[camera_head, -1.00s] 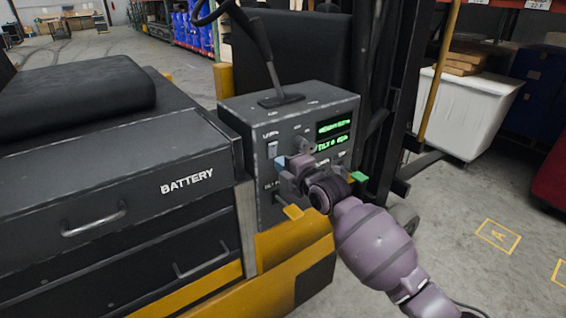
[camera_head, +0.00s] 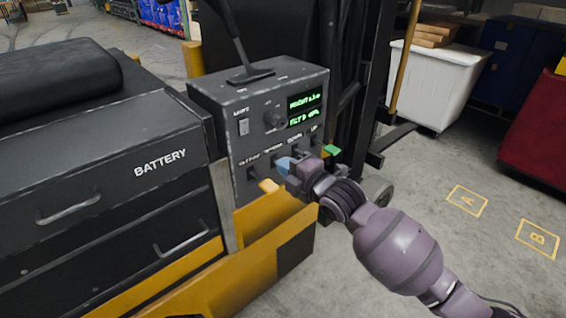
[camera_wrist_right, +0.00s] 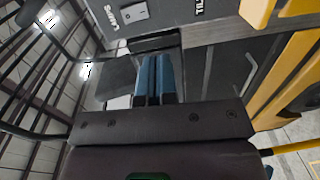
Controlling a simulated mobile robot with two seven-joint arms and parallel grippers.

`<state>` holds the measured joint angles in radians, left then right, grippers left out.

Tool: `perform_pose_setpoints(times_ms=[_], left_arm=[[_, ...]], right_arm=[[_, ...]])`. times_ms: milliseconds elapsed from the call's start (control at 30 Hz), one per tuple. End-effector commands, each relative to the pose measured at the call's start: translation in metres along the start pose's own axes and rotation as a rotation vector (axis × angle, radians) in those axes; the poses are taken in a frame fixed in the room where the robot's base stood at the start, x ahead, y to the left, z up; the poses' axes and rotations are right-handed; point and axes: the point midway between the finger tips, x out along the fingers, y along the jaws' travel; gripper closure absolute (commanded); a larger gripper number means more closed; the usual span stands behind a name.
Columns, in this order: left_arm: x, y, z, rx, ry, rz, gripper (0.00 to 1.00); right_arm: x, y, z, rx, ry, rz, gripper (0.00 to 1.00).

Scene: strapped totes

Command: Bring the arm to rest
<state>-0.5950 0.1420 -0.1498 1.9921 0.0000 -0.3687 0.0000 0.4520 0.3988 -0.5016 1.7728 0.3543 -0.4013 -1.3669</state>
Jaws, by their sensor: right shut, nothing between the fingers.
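My right arm comes in from the lower right in the head view. Its gripper (camera_head: 284,163) is at the lower front of the dark grey control box (camera_head: 228,112) and hides part of its lower row of controls. In the right wrist view the blue fingertips (camera_wrist_right: 153,78) are together with nothing between them. I cannot tell whether the gripper touches the box. My left gripper is not in view.
The box stands on a forklift with a battery cabinet (camera_head: 110,160) at left, a lever (camera_head: 234,35) on top and yellow bodywork (camera_head: 265,225) below. A white bin (camera_head: 432,85) stands at back right. Open floor with marked squares A (camera_head: 467,201) and B (camera_head: 537,239) lies to the right.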

Motion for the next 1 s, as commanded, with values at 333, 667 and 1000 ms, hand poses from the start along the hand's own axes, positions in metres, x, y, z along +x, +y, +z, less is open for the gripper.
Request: perform_pose_setpoints(times_ms=[333,667,1000], left_arm=[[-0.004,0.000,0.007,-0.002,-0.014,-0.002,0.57],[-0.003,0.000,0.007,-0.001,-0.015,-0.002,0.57],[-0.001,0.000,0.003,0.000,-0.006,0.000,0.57]], right_arm=[[0.000,0.000,0.000,0.072,0.000,0.000,1.00],[-0.006,0.023,0.006,0.519,-0.020,0.072,1.00],[-0.074,-0.046,0.030,1.106,-0.177,0.138,1.00]])
